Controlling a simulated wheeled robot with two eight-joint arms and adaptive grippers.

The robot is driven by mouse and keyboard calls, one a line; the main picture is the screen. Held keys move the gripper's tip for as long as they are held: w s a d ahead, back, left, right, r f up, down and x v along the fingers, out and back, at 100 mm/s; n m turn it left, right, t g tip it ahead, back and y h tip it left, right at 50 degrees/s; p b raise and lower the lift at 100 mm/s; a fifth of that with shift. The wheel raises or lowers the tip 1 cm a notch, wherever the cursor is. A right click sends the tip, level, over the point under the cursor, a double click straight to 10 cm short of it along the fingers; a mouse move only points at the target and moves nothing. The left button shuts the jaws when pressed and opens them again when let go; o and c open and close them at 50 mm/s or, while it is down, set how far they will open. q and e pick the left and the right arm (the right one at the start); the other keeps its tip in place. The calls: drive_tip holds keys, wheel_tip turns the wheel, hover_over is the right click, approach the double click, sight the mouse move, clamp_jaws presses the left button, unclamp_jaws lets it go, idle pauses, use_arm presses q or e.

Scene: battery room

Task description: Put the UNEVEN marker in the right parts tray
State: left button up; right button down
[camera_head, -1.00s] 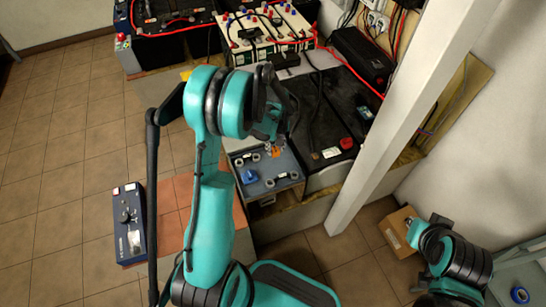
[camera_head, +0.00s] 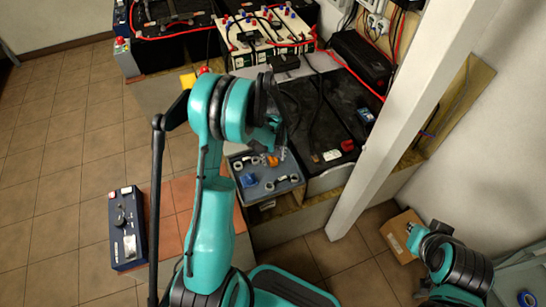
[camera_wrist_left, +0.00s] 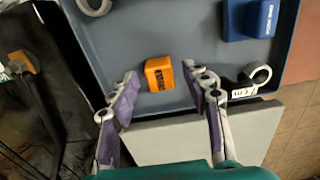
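An orange block marker (camera_wrist_left: 160,73) with dark lettering, too small to read, lies in a blue-grey tray (camera_wrist_left: 120,40). A blue block (camera_wrist_left: 262,18) with white lettering and grey rings are in the same tray. In the head view the tray (camera_head: 268,192) holds the orange marker (camera_head: 271,160) and the blue block (camera_head: 248,180). My left gripper (camera_wrist_left: 160,77) is open and empty, its fingertips on either side of the orange marker's near part; no contact shows. In the head view my left gripper (camera_head: 275,138) is above the tray's back. My right gripper (camera_head: 411,232) is at the lower right, its fingers unclear.
A black battery (camera_head: 318,120) stands beside the tray, with cables and a white battery (camera_head: 268,35) behind. A white post (camera_head: 392,120) rises to the right.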

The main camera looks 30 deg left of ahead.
use_arm(q)
wheel_tip(320, 180, up, 11)
drive_tip(key=p, duration=0.5)
wheel_tip(320, 180, up, 13)
drive_tip(key=m+t, duration=0.3)
drive_tip(key=m, duration=0.1)
hover_over(273, 159)
drive_tip(key=s+d, duration=0.5)
drive_tip(key=s, duration=0.1)
drive_tip(key=s+d+r+m+t, duration=0.2)
drive_tip(key=s, duration=0.3)
drive_tip(key=s+d+r+m+t, duration=0.2)
drive_tip(key=s+d+m, duration=0.1)
drive_tip(key=s, duration=0.3)
drive_tip(key=shift+s+d+r+m, duration=0.15)
drive_tip(key=shift+d+r+m, duration=0.05)
drive_tip(key=shift+d+m, duration=0.1)
